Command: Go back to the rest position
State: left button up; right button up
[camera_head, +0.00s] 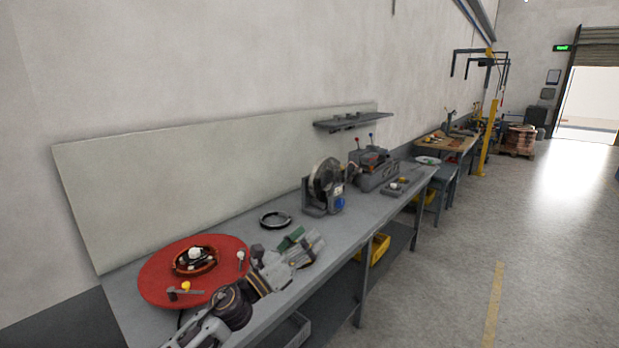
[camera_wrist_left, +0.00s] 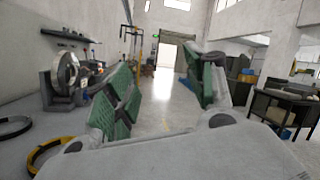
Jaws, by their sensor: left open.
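My left arm comes in from the bottom left of the head view, over the grey workbench (camera_head: 386,207). My left gripper (camera_head: 304,243) is above the bench, right of a red round disc (camera_head: 152,275). In the left wrist view its two green-padded fingers (camera_wrist_left: 165,90) stand wide apart with nothing between them. A copper-coloured coil (camera_head: 180,266) with a white part in it sits on the disc. A dark ring (camera_head: 275,227) lies on the bench behind the gripper. My right gripper is in neither view.
A grinder-like machine (camera_head: 324,186) and a grey machine with levers (camera_head: 374,171) stand farther along the bench. A shelf (camera_head: 353,122) is on the back panel. Yellow bins (camera_head: 375,248) sit below. The floor at the right is clear.

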pick_arm(q)
jog(key=s+a+f+n+y, duration=0.3)
jog(key=a+f+n+y, duration=0.5)
jog(key=n, duration=0.6)
jog(key=s+a+f+n+y, duration=0.2)
jog(key=a+f+n+y, duration=0.6)
jog(key=n, duration=0.5)
jog(key=s+a+f+n+g, duration=0.3)
jog(key=s+f+n+g, duration=0.4)
jog(key=s, duration=0.6)
jog(key=s+a+f+n+g, duration=0.2)
jog(key=s+f+n+g, duration=0.25)
jog(key=s+f, duration=0.6)
jog(key=s+a+f, duration=0.1)
jog(key=s+f, duration=0.1)
jog(key=f, duration=1.4)
jog(key=s+a+f, duration=0.1)
jog(key=s+f, duration=0.1)
jog(key=f, duration=1.4)
jog(key=s+a+f+g, duration=0.1)
jog(key=s+a+f, duration=0.1)
jog(key=s+f, duration=0.7)
jog(key=s+a+f, duration=0.3)
jog(key=s+f, duration=0.7)
jog(key=s, duration=0.2)
jog(key=shift+a+g+y, duration=0.3)
jog(key=shift+a+g, duration=0.05)
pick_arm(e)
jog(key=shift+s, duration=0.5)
